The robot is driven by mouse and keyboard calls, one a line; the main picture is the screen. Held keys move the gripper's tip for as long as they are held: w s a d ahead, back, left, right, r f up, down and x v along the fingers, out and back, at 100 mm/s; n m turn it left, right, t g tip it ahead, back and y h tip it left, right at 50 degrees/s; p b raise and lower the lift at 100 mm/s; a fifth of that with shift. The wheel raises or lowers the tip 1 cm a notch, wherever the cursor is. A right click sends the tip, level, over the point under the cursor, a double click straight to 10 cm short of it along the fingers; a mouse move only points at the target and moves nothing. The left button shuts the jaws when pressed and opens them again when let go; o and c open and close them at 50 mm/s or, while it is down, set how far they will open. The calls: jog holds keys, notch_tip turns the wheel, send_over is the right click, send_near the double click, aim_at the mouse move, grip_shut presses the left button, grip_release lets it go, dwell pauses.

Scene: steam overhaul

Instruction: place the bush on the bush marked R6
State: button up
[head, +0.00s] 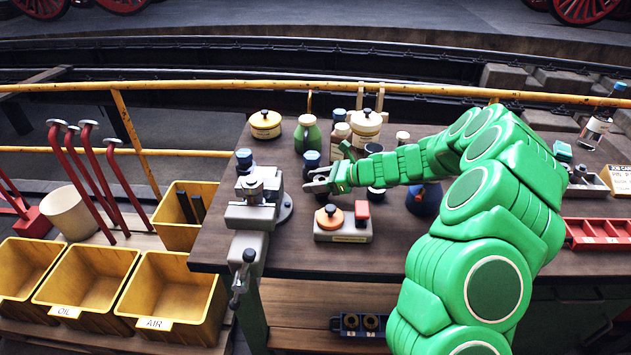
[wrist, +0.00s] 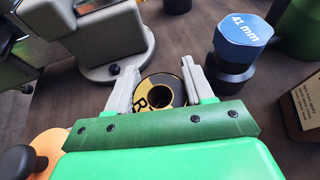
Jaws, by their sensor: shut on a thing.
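My gripper (head: 316,182) is over the left part of the bench, just right of the vise. In the wrist view, my gripper (wrist: 162,88) has its two grey fingers on either side of a dark ring-shaped bush (wrist: 181,90), shut on it. The bush has a round central hole. A yellow-and-black face with a letter R shows at this ring; the rest of the marking is hidden by my gripper. I cannot tell whether this face belongs to the held bush or to another one beneath it. In the head view the bush is too small to make out.
The grey vise (head: 250,215) stands close on the left. A blue-capped piece marked 41 mm (wrist: 242,38) stands right of the fingers. An orange-knobbed device (head: 343,235) sits in front. Bottles and tins crowd the back. A dark holder (head: 350,332) with round parts is on the lower shelf.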

jog(key=shift+f, duration=0.1)
jog(key=o, duration=1.2)
jog(key=v, duration=1.2)
